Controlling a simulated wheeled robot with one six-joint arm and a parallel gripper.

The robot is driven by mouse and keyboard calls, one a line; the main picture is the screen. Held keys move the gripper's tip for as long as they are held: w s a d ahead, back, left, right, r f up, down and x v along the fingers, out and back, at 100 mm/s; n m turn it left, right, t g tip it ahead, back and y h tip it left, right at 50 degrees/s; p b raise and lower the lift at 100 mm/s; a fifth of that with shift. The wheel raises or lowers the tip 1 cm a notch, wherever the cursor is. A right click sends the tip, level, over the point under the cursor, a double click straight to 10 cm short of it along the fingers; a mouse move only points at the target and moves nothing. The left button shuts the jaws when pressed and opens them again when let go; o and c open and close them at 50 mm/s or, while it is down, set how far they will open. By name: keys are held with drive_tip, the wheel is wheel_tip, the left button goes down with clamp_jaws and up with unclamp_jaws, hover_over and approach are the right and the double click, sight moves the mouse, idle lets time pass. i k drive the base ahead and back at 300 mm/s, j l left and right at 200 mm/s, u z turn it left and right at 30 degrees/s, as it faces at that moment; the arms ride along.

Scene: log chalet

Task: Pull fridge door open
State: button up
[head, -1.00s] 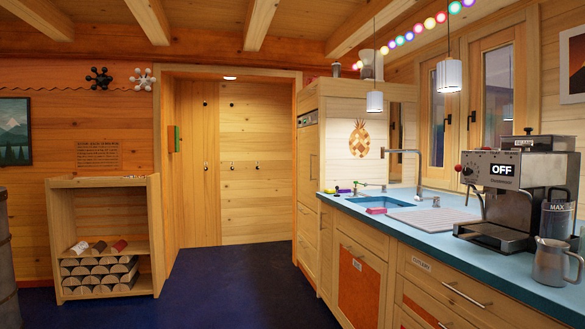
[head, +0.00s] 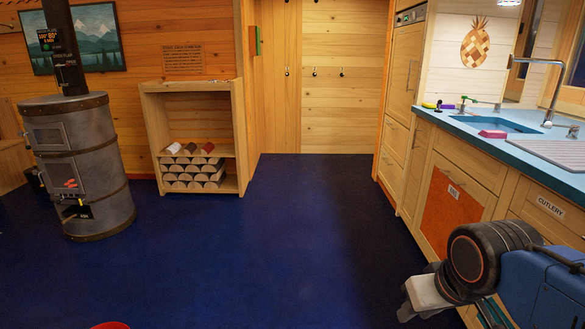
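A tall wooden cabinet stands at the far end of the counter on the right. A grey panel (head: 411,16) sits above this door. My gripper (head: 424,296) is at the lower right, in front of the counter cabinets and well short of the tall cabinet. It is partly hidden by my arm, and I cannot tell whether its fingers are open.
The blue counter (head: 540,135) with its sink (head: 492,124) runs along the right. A metal stove (head: 77,165) stands at left, beside a log shelf (head: 242,140). The dark blue floor (head: 290,230) between is clear. A red object (head: 110,325) shows at the bottom edge.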

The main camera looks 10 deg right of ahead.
sight(407, 43)
drive_tip(key=i+u, duration=0.15)
drive_tip(key=i, duration=1.6)
drive_tip(key=i+z, duration=0.25)
drive_tip(key=i, duration=0.3)
drive_tip(key=i+z, duration=0.25)
drive_tip(key=i, duration=0.3)
drive_tip(key=i+j+z, duration=0.25)
drive_tip(key=i, duration=0.3)
drive_tip(key=i+l, duration=0.05)
drive_tip(key=l, duration=0.05)
